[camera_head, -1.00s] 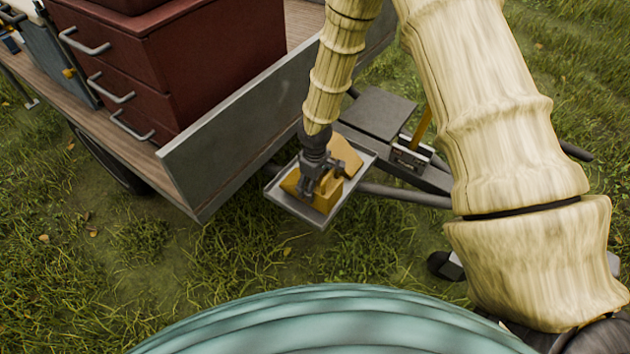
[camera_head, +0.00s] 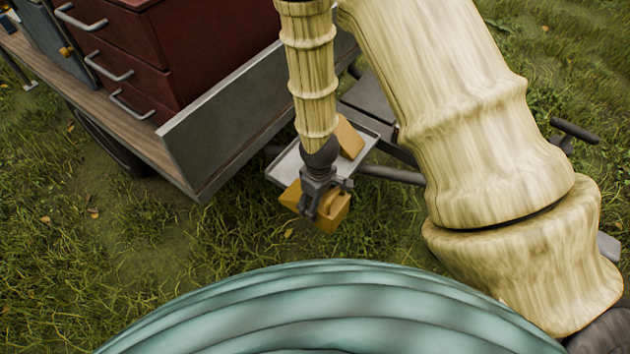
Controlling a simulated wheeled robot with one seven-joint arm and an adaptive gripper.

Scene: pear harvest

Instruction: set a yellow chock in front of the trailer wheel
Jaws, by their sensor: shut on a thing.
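My gripper (camera_head: 322,200) is shut on a yellow chock (camera_head: 335,212), whose sides show around the fingers. The held chock is in front of the near edge of a small grey tray (camera_head: 288,165) and looks lifted clear of it. A second yellow chock (camera_head: 350,138) sits on the tray, partly hidden by my wrist. The trailer wheel (camera_head: 110,150) is dark, under the left side of the trailer bed, with only part of it showing. The held chock is well to the right of the wheel.
The trailer's grey end panel (camera_head: 250,125) and its corner stand between the gripper and the wheel. A dark red drawer cabinet (camera_head: 180,50) stands on the trailer bed. The trailer's drawbar (camera_head: 390,174) runs right behind the tray. Open grass (camera_head: 130,240) lies at the front left.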

